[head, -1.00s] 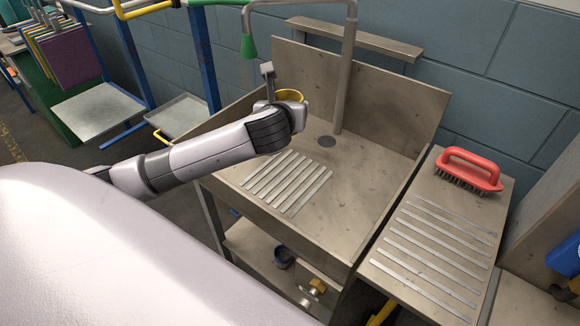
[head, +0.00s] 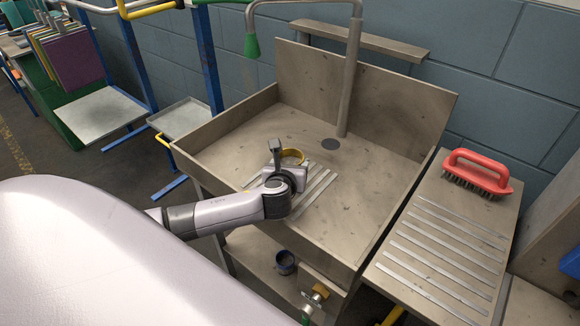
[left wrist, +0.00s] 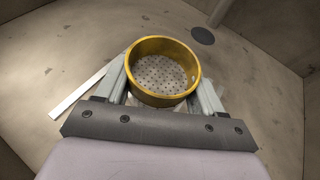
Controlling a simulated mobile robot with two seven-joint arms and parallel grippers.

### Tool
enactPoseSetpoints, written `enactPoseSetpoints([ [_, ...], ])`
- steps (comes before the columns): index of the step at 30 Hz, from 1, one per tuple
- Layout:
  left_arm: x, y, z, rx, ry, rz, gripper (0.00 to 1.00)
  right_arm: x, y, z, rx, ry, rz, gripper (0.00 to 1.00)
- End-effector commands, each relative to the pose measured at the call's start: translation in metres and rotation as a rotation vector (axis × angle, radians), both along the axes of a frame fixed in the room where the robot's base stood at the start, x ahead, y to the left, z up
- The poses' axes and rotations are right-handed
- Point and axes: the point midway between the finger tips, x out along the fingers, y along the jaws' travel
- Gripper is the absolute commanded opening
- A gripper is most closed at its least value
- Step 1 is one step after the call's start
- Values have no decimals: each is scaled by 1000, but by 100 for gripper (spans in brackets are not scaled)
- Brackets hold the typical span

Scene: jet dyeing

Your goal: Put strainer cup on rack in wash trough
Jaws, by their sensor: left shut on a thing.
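The strainer cup is a yellow ring with a pale perforated bottom. It shows in the left wrist view (left wrist: 163,72) upright between the two fingers of my left gripper (left wrist: 165,85), which is shut on it. In the head view the cup (head: 291,156) is partly hidden behind the gripper (head: 283,165), over the rack. The rack (head: 318,190) is a set of pale slats on the floor of the wash trough (head: 240,135). My gripper and arm hide its left part. I cannot tell whether the cup touches the slats. My right gripper is not in view.
A drain (head: 330,144) lies behind the rack, near a tall faucet pipe (head: 350,80). A green nozzle (head: 251,46) hangs above the trough's back left. A slatted side board (head: 440,240) with a red brush (head: 478,172) stands right. The trough's right floor is clear.

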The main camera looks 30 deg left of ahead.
Motion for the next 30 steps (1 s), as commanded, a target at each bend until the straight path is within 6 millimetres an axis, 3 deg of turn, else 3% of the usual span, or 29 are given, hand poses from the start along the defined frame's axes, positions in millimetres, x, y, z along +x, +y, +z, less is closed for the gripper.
enactPoseSetpoints([
  [10,0,0,-3,0,0,0,37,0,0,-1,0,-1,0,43],
  [11,0,0,-3,0,0,0,74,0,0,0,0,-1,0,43],
  [12,0,0,-3,0,0,0,88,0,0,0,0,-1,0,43],
  [13,0,0,-3,0,0,0,94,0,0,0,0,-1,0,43],
  [30,0,2,4,0,0,0,94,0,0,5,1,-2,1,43],
])
